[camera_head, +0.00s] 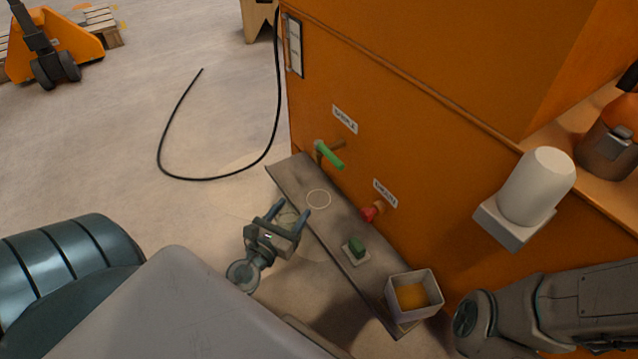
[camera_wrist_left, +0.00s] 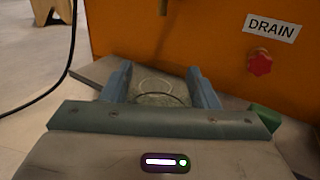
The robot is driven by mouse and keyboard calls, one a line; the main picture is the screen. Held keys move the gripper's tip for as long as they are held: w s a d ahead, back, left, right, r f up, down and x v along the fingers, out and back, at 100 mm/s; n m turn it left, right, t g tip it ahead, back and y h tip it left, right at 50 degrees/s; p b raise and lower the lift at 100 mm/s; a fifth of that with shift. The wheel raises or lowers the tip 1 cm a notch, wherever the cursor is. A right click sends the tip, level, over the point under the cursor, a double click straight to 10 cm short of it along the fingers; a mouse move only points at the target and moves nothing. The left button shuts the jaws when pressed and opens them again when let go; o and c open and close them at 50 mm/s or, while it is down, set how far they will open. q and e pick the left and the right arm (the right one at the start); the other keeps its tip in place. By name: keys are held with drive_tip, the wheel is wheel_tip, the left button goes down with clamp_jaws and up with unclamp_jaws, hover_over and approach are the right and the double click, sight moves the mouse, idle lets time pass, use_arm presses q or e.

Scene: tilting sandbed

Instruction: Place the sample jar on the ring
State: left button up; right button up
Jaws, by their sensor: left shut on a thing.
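The sample jar (camera_head: 287,219) looks clear and is hard to make out. It sits between the fingers of my left gripper (camera_head: 291,212), which is shut on it. In the left wrist view the jar (camera_wrist_left: 160,99) shows as a pale, see-through shape between the two blue-grey fingers. The ring (camera_head: 318,190) is a thin pale circle on the grey shelf (camera_head: 290,174) along the orange cabinet. The gripper and jar are at the shelf's front edge, to the lower left of the ring. The jar's height above the shelf is unclear. My right gripper is out of view.
A tap with a green handle (camera_head: 329,155) and a red knob (camera_head: 373,211) marked DRAIN stick out of the cabinet (camera_head: 400,110). A green-topped item (camera_head: 357,246) and a white box (camera_head: 428,274) stand further right on the shelf. A black cable (camera_head: 160,150) lies on the floor.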

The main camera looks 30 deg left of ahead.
use_arm(q)
drive_tip(key=w, duration=0.5)
drive_tip(key=w+a, duration=0.1)
drive_tip(key=w, duration=0.4)
drive_tip(key=w+f, duration=0.1)
drive_tip(key=w, duration=0.4)
drive_tip(key=shift+w+a+f, duration=0.1)
drive_tip(key=shift+w+a, duration=0.25)
drive_tip(key=shift+a, duration=0.05)
drive_tip(key=shift+f, duration=0.2)
drive_tip(key=shift+r, duration=0.1)
